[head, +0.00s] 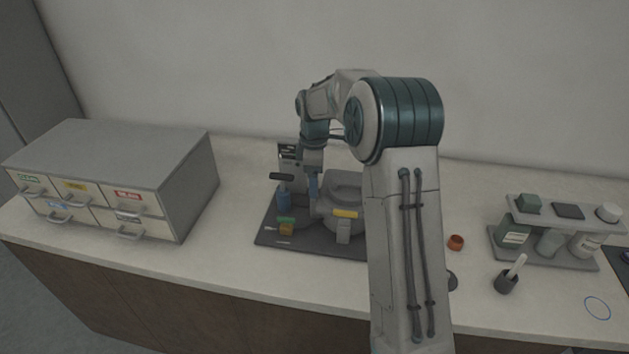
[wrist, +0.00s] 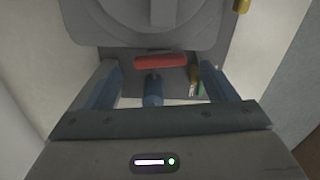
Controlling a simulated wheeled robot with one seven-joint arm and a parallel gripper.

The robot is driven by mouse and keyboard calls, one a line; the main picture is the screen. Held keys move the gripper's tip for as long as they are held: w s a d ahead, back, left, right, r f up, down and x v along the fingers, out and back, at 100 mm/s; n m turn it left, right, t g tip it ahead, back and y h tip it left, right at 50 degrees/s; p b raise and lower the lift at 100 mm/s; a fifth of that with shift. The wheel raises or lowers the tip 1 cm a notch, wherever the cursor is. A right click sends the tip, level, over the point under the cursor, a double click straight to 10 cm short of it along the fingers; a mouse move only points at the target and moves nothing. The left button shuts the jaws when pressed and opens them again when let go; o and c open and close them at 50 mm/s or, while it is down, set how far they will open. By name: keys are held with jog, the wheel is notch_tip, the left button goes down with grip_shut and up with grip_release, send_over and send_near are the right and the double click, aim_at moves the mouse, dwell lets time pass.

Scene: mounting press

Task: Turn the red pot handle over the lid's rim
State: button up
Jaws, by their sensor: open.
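The press (head: 345,187) with its round grey lid stands on a dark base plate (head: 275,242), partly hidden by my arm. In the wrist view the grey lid (wrist: 110,22) fills the top. The red handle (wrist: 160,61) lies crosswise just below the lid's edge; I cannot pick it out in the head view. My gripper (wrist: 160,72) is open, its two blue fingers spread to either side of the red handle. I see no contact between them. In the head view my gripper (head: 313,188) is beside the press, pointing down.
A blue post (wrist: 153,90) stands below the red handle between my fingers. A black-topped lever (head: 281,177) and small green and ochre parts (head: 286,227) are left of the press. A drawer cabinet (head: 115,180) stands left, a rack (head: 555,240) right, and a small orange cup (head: 455,242) between.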

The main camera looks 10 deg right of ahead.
jog(key=shift+f, duration=0.95)
jog(key=shift+c, duration=0.4)
jog(key=c, duration=0.9)
